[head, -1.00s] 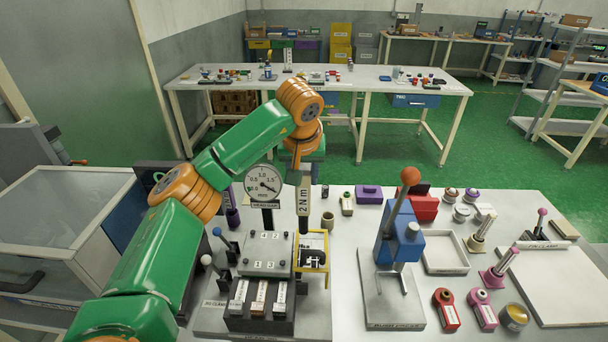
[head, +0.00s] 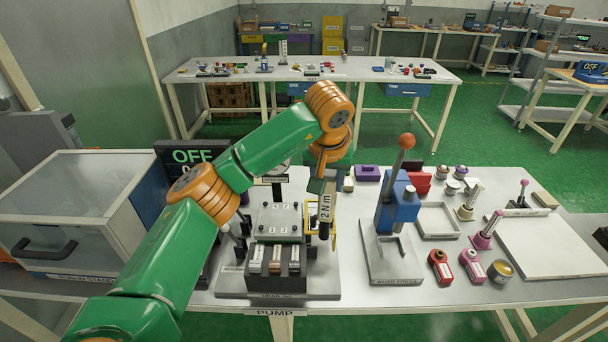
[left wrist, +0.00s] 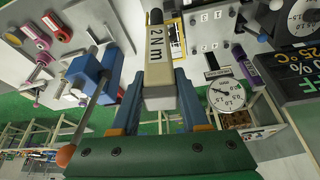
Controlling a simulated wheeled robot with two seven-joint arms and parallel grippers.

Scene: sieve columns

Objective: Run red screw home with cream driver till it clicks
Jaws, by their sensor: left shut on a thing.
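My left gripper (head: 326,178) is shut on the cream driver (head: 326,205), which is marked "2 N m". In the left wrist view the driver (left wrist: 158,62) sits between the two blue fingers (left wrist: 160,100), its dark tip pointing away from the camera. In the head view it hangs nearly upright, tip down, just right of the grey numbered plate (head: 278,220) of the pump fixture and in front of a yellow frame (head: 335,222). I cannot tell whether the tip touches anything. I cannot make out the red screw. My right gripper is not in view.
A blue press (head: 396,205) with an orange-knobbed lever stands right of the fixture. Labelled blocks (head: 274,260) stand in front of the plate. A round dial gauge (left wrist: 233,95) stands behind it. An empty tray (head: 437,221) and a white board (head: 550,245) lie farther right.

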